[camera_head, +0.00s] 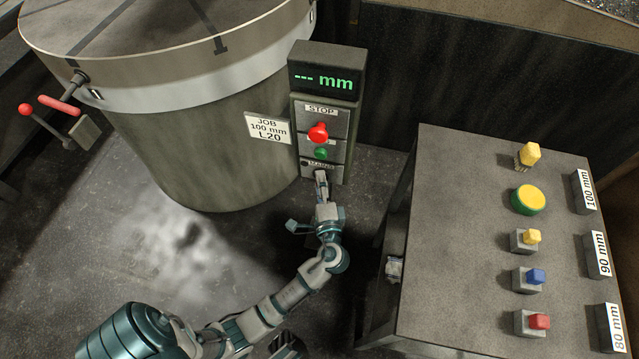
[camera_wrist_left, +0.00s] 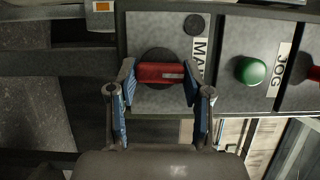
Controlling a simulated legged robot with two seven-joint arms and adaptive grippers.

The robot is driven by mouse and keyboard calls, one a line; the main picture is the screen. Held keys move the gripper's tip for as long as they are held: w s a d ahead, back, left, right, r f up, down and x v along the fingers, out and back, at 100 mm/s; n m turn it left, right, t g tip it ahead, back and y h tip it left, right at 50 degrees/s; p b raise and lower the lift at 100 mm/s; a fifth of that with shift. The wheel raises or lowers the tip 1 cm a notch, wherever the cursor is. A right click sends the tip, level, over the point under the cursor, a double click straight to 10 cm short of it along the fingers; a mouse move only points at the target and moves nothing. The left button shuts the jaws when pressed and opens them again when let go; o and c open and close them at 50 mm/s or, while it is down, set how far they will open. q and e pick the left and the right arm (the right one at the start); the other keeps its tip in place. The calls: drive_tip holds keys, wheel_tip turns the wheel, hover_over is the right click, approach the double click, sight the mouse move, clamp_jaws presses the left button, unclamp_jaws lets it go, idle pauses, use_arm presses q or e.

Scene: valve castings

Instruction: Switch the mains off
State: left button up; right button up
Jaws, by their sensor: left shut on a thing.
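The control box (camera_head: 321,120) stands against the round tank and has a red STOP button (camera_head: 318,132), a green button (camera_head: 320,153) and a mains label at its bottom. The mains switch (camera_wrist_left: 160,73) is a red handle with a white mark on a dark round base, lying sideways in the left wrist view beside a partly hidden label. My left gripper (camera_head: 321,178) is at the bottom of the box, and covers the switch in the head view. In the left wrist view its two fingers (camera_wrist_left: 160,84) are shut on the ends of the red handle. My right gripper does not show.
The tank (camera_head: 200,150) with a red-handled lever (camera_head: 60,104) stands at left; a JOB 100 mm L20 card (camera_head: 268,128) is beside the box. A table (camera_head: 460,230) at right bears several small coloured pieces and labelled blocks. The box display (camera_head: 324,80) reads "--- mm".

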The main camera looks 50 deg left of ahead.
use_arm(q)
drive_tip(key=shift+s+a+f, duration=0.1)
drive_tip(key=shift+s+f, duration=0.05)
drive_tip(key=shift+f, duration=0.15)
drive_tip(key=o, duration=1)
drive_tip(key=shift+c, duration=0.2)
drive_tip(key=shift+o, duration=1)
drive_tip(key=shift+r, duration=0.1)
drive_tip(key=v, duration=1.2)
drive_tip(key=shift+a, duration=0.1)
